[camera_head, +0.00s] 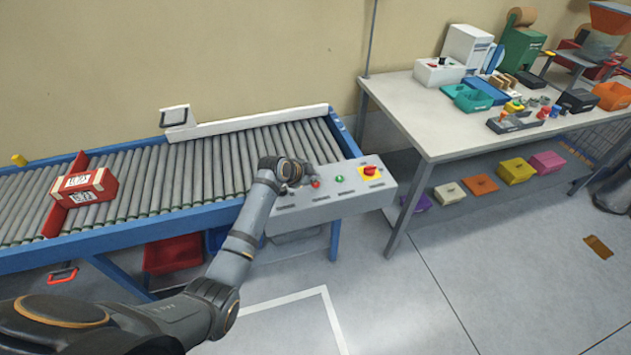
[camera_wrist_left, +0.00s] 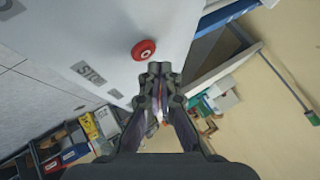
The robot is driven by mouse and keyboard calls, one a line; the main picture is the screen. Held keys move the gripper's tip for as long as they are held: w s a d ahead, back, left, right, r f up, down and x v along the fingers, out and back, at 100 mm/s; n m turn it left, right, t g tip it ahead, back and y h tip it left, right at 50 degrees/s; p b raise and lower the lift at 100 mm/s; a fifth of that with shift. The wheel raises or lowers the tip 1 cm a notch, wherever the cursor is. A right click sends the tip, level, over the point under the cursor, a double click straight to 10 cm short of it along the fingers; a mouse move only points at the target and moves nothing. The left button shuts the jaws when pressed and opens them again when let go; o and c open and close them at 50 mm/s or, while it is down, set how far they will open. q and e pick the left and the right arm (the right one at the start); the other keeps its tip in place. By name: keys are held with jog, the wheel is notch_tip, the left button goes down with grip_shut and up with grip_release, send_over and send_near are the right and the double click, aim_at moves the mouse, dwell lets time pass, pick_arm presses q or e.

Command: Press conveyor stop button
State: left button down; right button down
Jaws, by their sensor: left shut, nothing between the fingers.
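The grey control box (camera_head: 345,203) sits at the right end of the roller conveyor. On its top are a red button (camera_head: 316,184), a green button (camera_head: 339,179) and a red-and-yellow rotary switch (camera_head: 371,171). My left gripper (camera_head: 304,177) is shut and empty, close to the red button on its left side. In the left wrist view a round red button (camera_wrist_left: 143,50) shows on the light panel, just beyond the shut fingertips (camera_wrist_left: 159,71). A gap seems to remain between them; contact cannot be made out. My right gripper is not in view.
A red-and-white box (camera_head: 83,187) lies on the conveyor rollers (camera_head: 150,180) at the left. A white guide rail (camera_head: 250,121) runs along the conveyor's back. A workbench (camera_head: 410,105) with several bins and tools stands at the right.

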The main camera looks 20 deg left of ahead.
aim_at(314, 185)
pick_arm(q)
notch_tip(314, 185, up, 5)
jog(key=p, duration=0.4)
jog(key=shift+r+p, duration=0.1)
jog(key=shift+p, duration=0.3)
dwell(0.5)
